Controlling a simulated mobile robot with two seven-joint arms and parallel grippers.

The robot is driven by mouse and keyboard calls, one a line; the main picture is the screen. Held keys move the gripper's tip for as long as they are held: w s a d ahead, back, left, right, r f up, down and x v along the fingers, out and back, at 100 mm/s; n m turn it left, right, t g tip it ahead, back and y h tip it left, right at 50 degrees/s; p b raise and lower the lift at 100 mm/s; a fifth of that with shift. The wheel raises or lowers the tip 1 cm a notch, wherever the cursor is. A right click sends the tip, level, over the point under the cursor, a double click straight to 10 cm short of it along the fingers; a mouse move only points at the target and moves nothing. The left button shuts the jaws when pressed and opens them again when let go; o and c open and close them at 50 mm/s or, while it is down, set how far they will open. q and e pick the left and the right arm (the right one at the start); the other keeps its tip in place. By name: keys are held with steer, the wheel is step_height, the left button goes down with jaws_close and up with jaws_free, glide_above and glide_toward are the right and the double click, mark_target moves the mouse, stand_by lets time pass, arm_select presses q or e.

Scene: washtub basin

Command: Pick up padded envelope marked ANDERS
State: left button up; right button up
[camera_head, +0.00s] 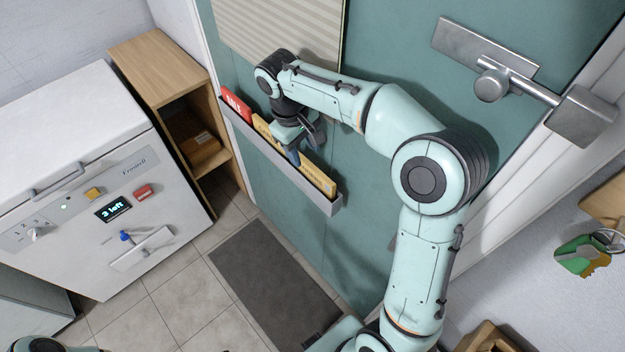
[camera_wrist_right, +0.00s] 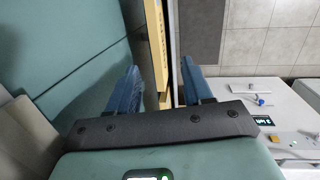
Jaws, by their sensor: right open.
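A grey rack (camera_head: 325,204) on the teal door holds a red item lettered SALE (camera_head: 236,104) at its left end and yellow-tan envelopes (camera_head: 316,181) further right. The lettering on the envelopes is too small to read, so I cannot tell which is marked ANDERS. My right gripper (camera_head: 304,150) is open at the rack, over its middle, and partly covers the contents. In the right wrist view, the blue fingers (camera_wrist_right: 158,88) stand apart, with a yellow envelope edge (camera_wrist_right: 157,45) in the gap between them. Contact is not clear. My left gripper is not in view.
A white appliance (camera_head: 90,170) with a display reading "3 left" stands at left. A wooden shelf unit (camera_head: 160,60) stands beside the door. A metal door handle (camera_head: 490,85) sits at upper right. A dark mat (camera_head: 270,285) lies on the tiled floor.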

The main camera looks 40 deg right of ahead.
mark_target(312, 166)
steer(key=f, duration=0.1)
steer(key=s+f, duration=0.1)
steer(key=f, duration=0.1)
steer(key=d+f, duration=0.1)
steer(key=shift+s+d+f+b, duration=0.1)
steer(key=shift+s+f+b, duration=0.05)
steer(key=shift+b, duration=0.15)
steer(key=shift+f, duration=0.3)
jaws_close()
